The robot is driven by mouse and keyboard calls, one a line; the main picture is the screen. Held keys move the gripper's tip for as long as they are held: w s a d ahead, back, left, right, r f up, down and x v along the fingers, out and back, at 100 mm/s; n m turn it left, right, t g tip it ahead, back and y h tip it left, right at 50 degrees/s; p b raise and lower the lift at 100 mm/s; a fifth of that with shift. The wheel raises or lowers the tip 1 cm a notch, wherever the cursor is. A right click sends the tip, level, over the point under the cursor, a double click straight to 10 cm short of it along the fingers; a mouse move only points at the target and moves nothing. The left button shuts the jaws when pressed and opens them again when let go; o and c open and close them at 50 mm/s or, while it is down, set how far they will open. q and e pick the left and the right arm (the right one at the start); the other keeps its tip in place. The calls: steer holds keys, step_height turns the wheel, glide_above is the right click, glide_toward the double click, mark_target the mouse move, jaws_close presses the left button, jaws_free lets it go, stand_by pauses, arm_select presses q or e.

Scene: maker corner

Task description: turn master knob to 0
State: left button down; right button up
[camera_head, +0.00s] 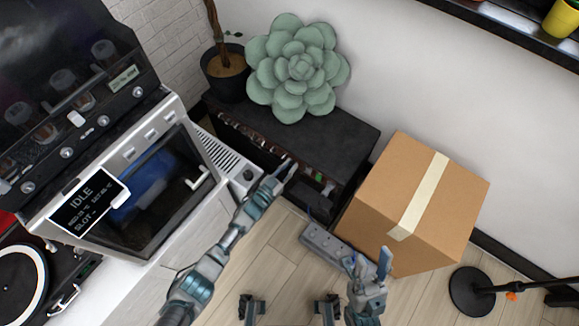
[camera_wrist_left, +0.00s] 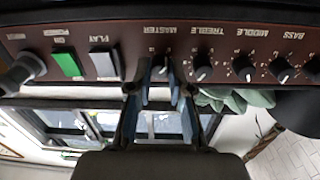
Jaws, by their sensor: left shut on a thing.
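The master knob (camera_wrist_left: 159,69) is on a dark red-brown amplifier panel, under the label MASTER, which appears upside down in the left wrist view. My left gripper (camera_wrist_left: 160,84) has its fingers on either side of this knob and is shut on it. The knob is partly hidden between the fingertips, and I cannot read its setting. In the head view my left gripper (camera_head: 287,170) reaches the front of the black amplifier (camera_head: 345,143). My right gripper (camera_head: 368,264) is empty with its fingers apart, over the floor in front of the cardboard box.
The treble knob (camera_wrist_left: 202,73) sits close beside the master knob. A green switch (camera_wrist_left: 67,64) and white switch (camera_wrist_left: 103,63) are on the other side. A cardboard box (camera_head: 395,185) and grey power strip (camera_head: 325,243) stand near the amplifier. A succulent (camera_head: 300,67) sits on top.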

arm_select(q)
steer(key=shift+s+a+f+n, duration=0.2)
steer(key=shift+f+n, duration=0.45)
steer(key=shift+n, duration=0.45)
steer(key=c, duration=1.4)
jaws_free()
steer(key=shift+o, duration=0.3)
steer(key=shift+w+r, duration=0.15)
steer(key=shift+r, duration=0.05)
steer(key=v, duration=1.2)
steer(key=shift+f, duration=0.1)
